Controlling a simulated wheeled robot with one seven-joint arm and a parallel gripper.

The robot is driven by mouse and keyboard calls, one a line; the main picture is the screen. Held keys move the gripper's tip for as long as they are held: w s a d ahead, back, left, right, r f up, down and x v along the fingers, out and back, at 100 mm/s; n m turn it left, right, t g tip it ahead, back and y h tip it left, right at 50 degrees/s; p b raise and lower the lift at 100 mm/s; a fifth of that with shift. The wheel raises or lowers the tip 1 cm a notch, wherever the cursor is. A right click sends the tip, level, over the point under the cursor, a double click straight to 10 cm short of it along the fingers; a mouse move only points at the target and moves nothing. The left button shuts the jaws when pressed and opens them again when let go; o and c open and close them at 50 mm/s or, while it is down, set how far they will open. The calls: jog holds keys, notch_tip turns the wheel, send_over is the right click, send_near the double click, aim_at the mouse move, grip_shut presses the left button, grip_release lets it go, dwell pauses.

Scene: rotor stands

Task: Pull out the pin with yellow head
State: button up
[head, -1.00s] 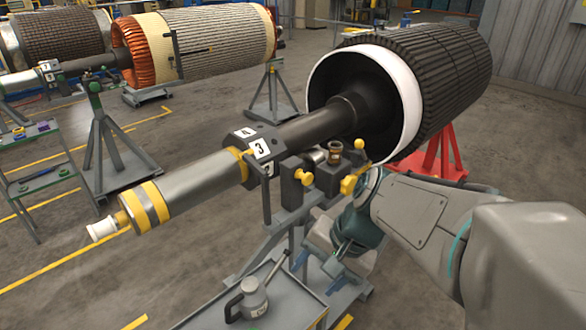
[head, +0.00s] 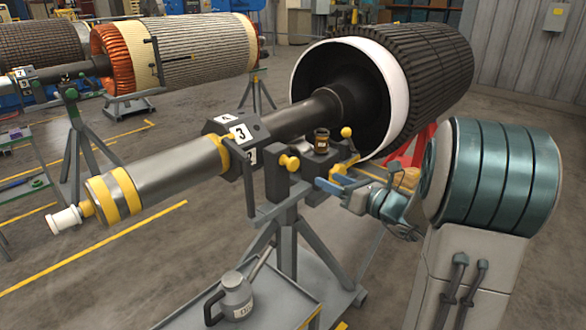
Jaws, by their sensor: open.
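A yellow head (head: 341,174) shows at the right side of the dark bearing block on the rotor stand, between the blue fingertips of my gripper (head: 337,173). The gripper reaches in from the right and is open. I cannot tell whether a finger touches the head, and its shank is hidden. Two other yellow pieces are near: a round knob (head: 290,162) on the front of the stand and a ball-topped one (head: 347,132) standing upright behind the block.
A rotor shaft (head: 160,172) with number tags runs across the stand to the large dark rotor (head: 425,75). A brown cup-like part (head: 321,140) sits on the block. A grey can (head: 233,297) stands on a low tray (head: 283,292). Open floor lies to the left.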

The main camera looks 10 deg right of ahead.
aim_at(295, 164)
jog(key=x, duration=1.3)
jog(key=shift+w+a, duration=0.1)
jog(key=shift+a, duration=0.05)
